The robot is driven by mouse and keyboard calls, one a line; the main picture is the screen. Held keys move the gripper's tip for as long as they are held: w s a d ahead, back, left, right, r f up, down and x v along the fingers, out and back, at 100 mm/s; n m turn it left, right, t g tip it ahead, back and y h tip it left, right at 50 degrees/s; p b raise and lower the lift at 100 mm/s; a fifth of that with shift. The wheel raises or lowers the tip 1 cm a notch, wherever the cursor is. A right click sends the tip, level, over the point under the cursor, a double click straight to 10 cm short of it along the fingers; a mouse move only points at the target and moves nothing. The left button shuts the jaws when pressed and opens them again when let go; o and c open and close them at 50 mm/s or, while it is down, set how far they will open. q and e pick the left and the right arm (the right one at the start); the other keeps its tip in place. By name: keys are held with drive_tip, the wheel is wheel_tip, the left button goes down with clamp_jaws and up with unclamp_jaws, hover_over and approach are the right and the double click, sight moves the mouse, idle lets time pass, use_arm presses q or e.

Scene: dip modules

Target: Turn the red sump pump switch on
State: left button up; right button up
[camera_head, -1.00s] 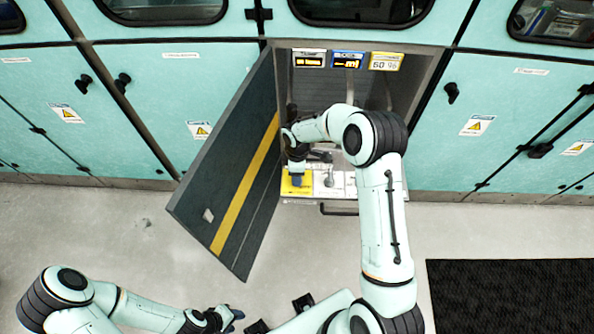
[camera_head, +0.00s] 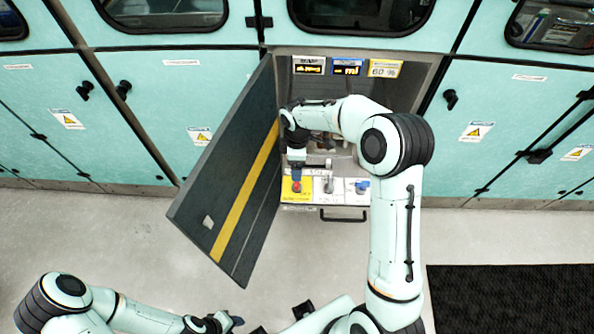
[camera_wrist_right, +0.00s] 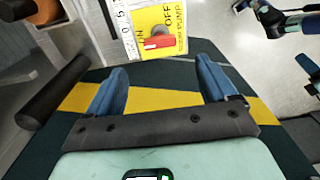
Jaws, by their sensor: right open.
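The red sump pump switch (camera_head: 297,187) sits on a yellow label plate (camera_head: 290,197), at the left of a control panel inside the open cabinet. In the head view, my right gripper (camera_head: 296,168) is just behind the switch. My left gripper (camera_head: 232,319) is low near the bottom edge, its finger gap unclear.
A grey switch (camera_head: 328,185) and a blue switch (camera_head: 361,187) are to the right on the same panel. The open cabinet door (camera_head: 225,190) with a yellow stripe stands close on the left. Small displays (camera_head: 346,67) line the cabinet's top. A dark mat (camera_head: 510,295) lies on the floor at right.

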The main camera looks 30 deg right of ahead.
use_arm(q)
drive_tip(key=shift+w+r, duration=0.1)
drive_tip(key=shift+r, duration=0.05)
use_arm(e)
wheel_tip(320, 180, up, 4)
drive_tip(key=shift+f, duration=0.1)
idle(0.5)
